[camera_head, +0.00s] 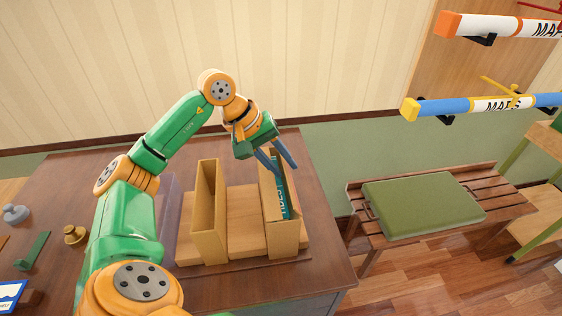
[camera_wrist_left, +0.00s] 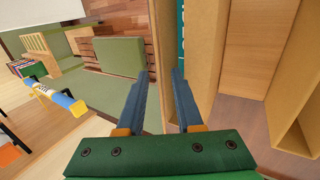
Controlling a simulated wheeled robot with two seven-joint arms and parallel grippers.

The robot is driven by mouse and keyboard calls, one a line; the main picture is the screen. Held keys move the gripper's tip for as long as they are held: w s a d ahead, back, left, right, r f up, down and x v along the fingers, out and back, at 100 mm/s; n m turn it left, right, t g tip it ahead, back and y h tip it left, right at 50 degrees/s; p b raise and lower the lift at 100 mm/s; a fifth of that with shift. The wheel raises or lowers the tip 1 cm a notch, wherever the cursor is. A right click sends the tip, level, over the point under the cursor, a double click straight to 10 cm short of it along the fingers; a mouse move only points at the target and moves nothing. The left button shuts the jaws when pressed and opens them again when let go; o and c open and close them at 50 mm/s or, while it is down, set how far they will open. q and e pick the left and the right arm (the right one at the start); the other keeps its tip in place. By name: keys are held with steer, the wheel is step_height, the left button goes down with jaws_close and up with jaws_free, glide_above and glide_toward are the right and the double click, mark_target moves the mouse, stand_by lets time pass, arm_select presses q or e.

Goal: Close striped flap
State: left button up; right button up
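I cannot make out a striped flap in either view. My left gripper (camera_head: 282,170) is over the far end of the right-hand tan file holder (camera_head: 271,210) on the desk. It is open and empty, with its two blue fingers apart and pointing down. In the left wrist view the open fingers (camera_wrist_left: 155,82) are on either side of the holder's outer wall edge (camera_wrist_left: 163,40); I cannot tell whether they touch it. A teal book (camera_head: 283,200) stands in this holder. My right gripper is not in view.
Another tan holder (camera_head: 208,215) stands to the left on the dark desk (camera_head: 325,240). Small items, including a brass knob (camera_head: 75,235), lie at the desk's left. A slatted bench with a green cushion (camera_head: 425,205) is at right. Map tubes (camera_head: 480,105) hang on the wall.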

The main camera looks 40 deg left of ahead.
arm_select(q)
steer(key=shift+s+d+r, duration=0.2)
steer(key=shift+s, duration=0.05)
jaws_close()
stand_by(1.0)
steer(key=shift+a+f, duration=0.1)
steer(key=shift+f, duration=0.05)
steer(key=f+b, duration=0.1)
steer(key=b, duration=0.3)
steer(key=f+t+h+b, duration=0.1)
steer(key=b, duration=0.2)
steer(key=shift+s+a+b, duration=0.1)
steer(key=shift+a+b, duration=0.15)
steer(key=shift+b, duration=0.1)
steer(key=b, duration=0.2)
steer(key=t+h+b, duration=0.1)
steer(key=b, duration=0.2)
steer(key=shift+s+a+r+t, duration=0.1)
steer(key=shift+s+t, duration=0.15)
steer(key=shift+t, duration=0.05)
steer(key=shift+r+h+b, duration=0.1)
steer(key=shift+h+b, duration=0.2)
steer(key=shift+s+r, duration=0.1)
steer(key=shift+r, duration=0.2)
